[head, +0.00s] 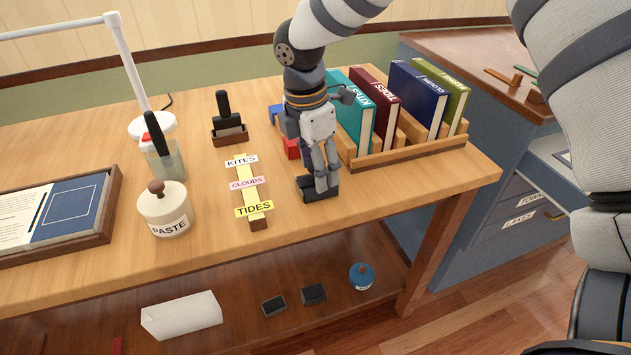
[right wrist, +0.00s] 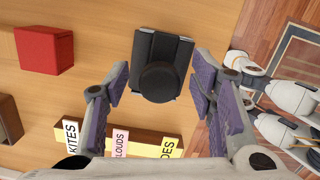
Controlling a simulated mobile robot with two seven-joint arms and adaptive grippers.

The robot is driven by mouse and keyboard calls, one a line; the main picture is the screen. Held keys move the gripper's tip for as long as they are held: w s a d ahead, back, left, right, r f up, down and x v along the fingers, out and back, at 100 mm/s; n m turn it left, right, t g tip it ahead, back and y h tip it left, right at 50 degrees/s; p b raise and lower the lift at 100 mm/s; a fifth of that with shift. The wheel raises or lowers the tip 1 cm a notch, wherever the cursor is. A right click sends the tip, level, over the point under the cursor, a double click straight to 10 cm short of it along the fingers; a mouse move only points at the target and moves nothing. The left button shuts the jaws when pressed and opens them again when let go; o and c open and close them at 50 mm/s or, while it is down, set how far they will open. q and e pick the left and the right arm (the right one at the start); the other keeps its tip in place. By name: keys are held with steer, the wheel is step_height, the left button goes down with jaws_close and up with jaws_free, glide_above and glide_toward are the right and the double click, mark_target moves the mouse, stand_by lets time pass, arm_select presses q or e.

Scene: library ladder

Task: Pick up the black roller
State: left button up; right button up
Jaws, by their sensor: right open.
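The black roller (head: 320,192) lies on the wooden table near its front edge, below my right gripper (head: 319,179), which partly hides it. In the right wrist view the roller (right wrist: 161,70) shows as a dark, flat body with a round knob on top. It lies between the two open fingers of my right gripper (right wrist: 161,88). Gaps show on both sides, and the fingers do not appear to hold it. My left gripper is not in view.
A label strip (head: 246,187) lies left of the roller. A red block (head: 292,149) and a book rack (head: 410,150) stand behind it. A paste jar (head: 165,212) and a black-handled tool in a wooden holder (head: 229,137) stand further left. The table's front edge is close.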

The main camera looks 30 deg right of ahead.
jaws_close()
stand_by(0.3)
steer(key=shift+w+r, duration=0.1)
steer(key=shift+r, duration=0.25)
step_height(320, 180, up, 3)
steer(key=shift+r, duration=0.1)
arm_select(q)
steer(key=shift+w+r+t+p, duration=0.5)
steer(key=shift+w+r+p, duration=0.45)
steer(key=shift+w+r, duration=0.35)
arm_select(e)
steer(key=s+a+r, duration=0.1)
steer(key=s+r, duration=0.8)
steer(key=s, duration=0.5)
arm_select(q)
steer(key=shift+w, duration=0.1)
